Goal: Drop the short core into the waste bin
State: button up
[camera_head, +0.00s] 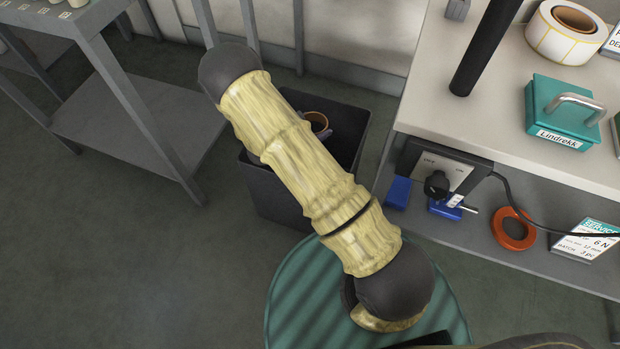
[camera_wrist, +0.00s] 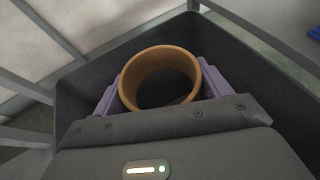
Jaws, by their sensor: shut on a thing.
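The short core is a brown cardboard ring (camera_wrist: 160,56), and it also shows small in the head view (camera_head: 318,116). My gripper (camera_wrist: 160,88) is shut on it, with one pale purple finger on each side. The waste bin is a dark grey, open-topped box (camera_head: 275,195); its walls surround the core and fingers in the wrist view (camera_wrist: 240,45). The core is over or inside the bin mouth; I cannot tell its exact height. My arm hides much of the bin and gripper in the head view.
A bench (camera_head: 480,125) stands right of the bin, with a label roll (camera_head: 562,40) and a teal box (camera_head: 565,110) on top. A switch panel (camera_head: 445,170) is on its front. A grey shelf table (camera_head: 140,120) stands left; floor between is clear.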

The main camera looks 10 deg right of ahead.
jog(key=shift+f+b, duration=0.45)
jog(key=shift+f, duration=0.5)
jog(key=o, duration=1)
jog(key=p+v, duration=0.5)
jog(key=v, duration=1.2)
jog(key=shift+s+a, duration=0.15)
